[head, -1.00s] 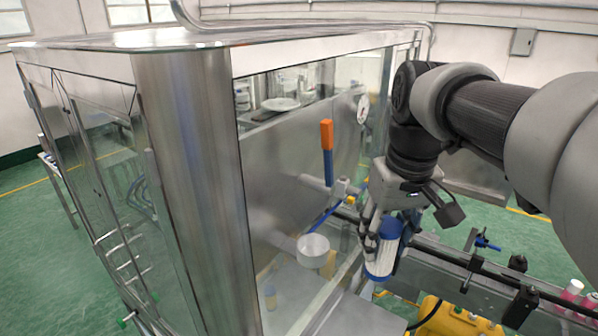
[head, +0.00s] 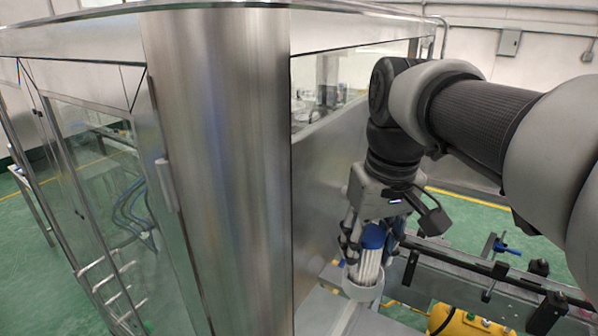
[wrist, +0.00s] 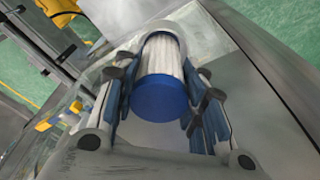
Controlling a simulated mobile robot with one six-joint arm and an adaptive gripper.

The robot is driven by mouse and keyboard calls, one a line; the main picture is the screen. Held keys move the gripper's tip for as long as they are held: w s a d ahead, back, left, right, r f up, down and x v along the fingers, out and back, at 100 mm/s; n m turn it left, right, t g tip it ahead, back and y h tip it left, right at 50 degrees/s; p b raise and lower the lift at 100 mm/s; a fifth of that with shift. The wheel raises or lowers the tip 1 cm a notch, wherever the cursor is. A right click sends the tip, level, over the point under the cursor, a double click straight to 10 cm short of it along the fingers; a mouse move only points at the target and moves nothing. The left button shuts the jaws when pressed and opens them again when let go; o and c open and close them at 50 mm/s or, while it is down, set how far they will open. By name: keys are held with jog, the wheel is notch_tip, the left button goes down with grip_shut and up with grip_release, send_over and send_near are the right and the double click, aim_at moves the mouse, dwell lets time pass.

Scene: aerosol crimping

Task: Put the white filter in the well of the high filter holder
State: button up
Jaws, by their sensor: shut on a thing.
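The white filter (head: 370,264) has pleated white sides and a blue cap (head: 373,237) facing up. My gripper (head: 369,246) is shut on it near the cap, one finger on each side. The white round cup of the filter holder (head: 362,291) is around the lower end of the filter in the head view. In the wrist view, the filter (wrist: 161,62) stands between my gripper's fingers (wrist: 160,92), blue cap towards the camera, and the pale cup rim (wrist: 168,26) curves round its far end. How deep the filter sits is hidden.
A steel machine cabinet with a wide corner pillar (head: 218,170) and glass panels stands close on the left. A conveyor rail (head: 480,268) runs to the right. A yellow unit (head: 455,322) sits low in front of it.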

jog(key=shift+w+f, duration=0.1)
jog(key=shift+s, duration=0.2)
jog(key=shift+f, duration=0.1)
jog(key=o, duration=1.1)
